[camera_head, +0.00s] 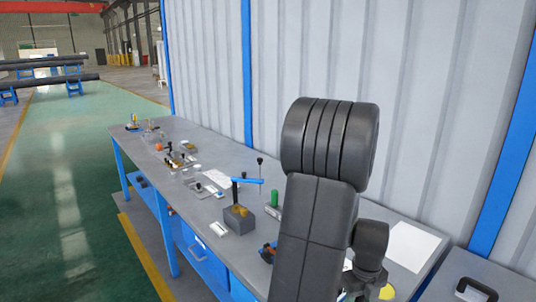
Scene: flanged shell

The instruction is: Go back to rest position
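My dark grey arm stands in the right middle of the head view, with its rounded elbow raised in front of the wall and a smaller wrist joint lower down. Dark parts below that wrist, at the bottom edge, may belong to my gripper (364,284). Its fingers cannot be made out, so whether it is open, shut or holding anything does not show. No flanged shell can be told apart with certainty. My arm hides part of the workbench (205,134) and whatever lies behind it.
A grey block with a blue-handled lever (239,219) stands on the bench left of my arm. Several small parts lie farther along. A white sheet (412,246) lies at right, near a dark case (478,290). A corrugated wall (420,90) backs the bench. Green floor (65,200) at left is clear.

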